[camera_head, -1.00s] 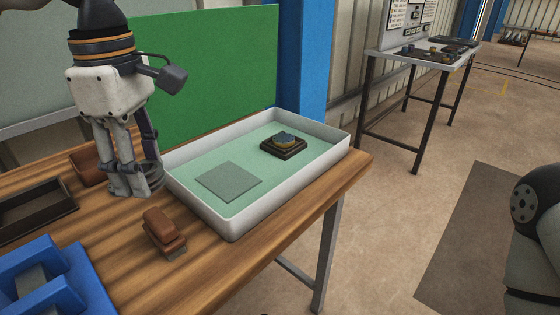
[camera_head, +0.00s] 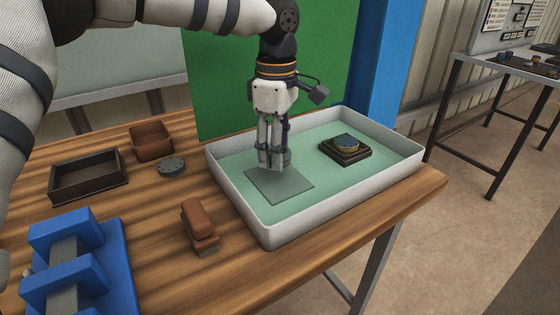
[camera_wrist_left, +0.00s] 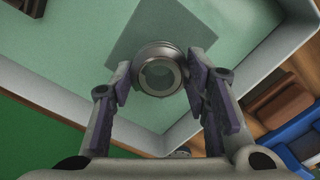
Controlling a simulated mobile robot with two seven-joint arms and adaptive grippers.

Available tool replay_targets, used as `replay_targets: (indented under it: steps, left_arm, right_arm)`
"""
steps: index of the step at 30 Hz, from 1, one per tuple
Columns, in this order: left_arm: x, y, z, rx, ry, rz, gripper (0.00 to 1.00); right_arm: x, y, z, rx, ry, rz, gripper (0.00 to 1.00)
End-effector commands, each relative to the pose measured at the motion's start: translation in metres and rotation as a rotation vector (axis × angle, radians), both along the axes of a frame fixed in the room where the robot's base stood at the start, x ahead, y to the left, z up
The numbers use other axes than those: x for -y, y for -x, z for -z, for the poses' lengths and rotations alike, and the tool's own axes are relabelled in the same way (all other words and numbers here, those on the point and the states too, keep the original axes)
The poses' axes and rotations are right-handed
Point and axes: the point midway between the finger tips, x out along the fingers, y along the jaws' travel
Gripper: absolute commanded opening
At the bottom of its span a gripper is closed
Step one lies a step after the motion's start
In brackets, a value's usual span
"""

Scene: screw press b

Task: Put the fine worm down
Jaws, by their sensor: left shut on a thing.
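The fine worm (camera_wrist_left: 158,72) is a round grey metal piece with a ringed end, seen end-on in the left wrist view between the two fingers. My left gripper (camera_head: 271,163) is shut on it and points down inside the white tray. In the head view the fingers hide most of the worm. The gripper is at the far-left edge of a grey square patch (camera_head: 284,187) on the tray's green floor. I cannot tell whether the worm touches the floor. My right gripper is not in view.
The white tray (camera_head: 335,208) also holds a dark square base (camera_head: 345,156) with a round blue-topped piece. On the wooden table are a brown brush (camera_head: 199,222), a grey disc (camera_head: 171,167), a brown box (camera_head: 151,139), a dark open box (camera_head: 89,175) and a blue fixture (camera_head: 75,262).

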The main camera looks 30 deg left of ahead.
Motion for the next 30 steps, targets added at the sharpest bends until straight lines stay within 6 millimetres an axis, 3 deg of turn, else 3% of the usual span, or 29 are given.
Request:
replay_targets:
  steps: [5, 15, 16, 18, 27, 30]
  left_arm:
    - [0.000, -0.002, 0.031, 0.001, -0.001, 0.000, 0.02]
    - [0.000, -0.002, 0.035, 0.002, 0.000, -0.001, 0.02]
    - [0.000, -0.002, 0.036, 0.002, 0.000, -0.001, 0.45]
    - [0.000, -0.002, 0.036, 0.002, 0.000, -0.001, 0.61]
    - [0.000, -0.002, 0.035, 0.001, -0.001, -0.001, 0.63]
    - [0.000, -0.002, 0.026, 0.004, 0.000, -0.001, 0.63]
  right_arm:
    - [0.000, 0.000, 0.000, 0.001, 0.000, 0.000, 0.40]
    - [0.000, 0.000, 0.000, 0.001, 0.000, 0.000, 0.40]
    - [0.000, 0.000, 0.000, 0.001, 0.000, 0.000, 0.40]
    - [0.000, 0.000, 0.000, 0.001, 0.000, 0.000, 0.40]
    - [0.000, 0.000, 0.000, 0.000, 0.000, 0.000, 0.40]
    - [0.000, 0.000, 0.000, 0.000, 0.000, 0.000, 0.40]
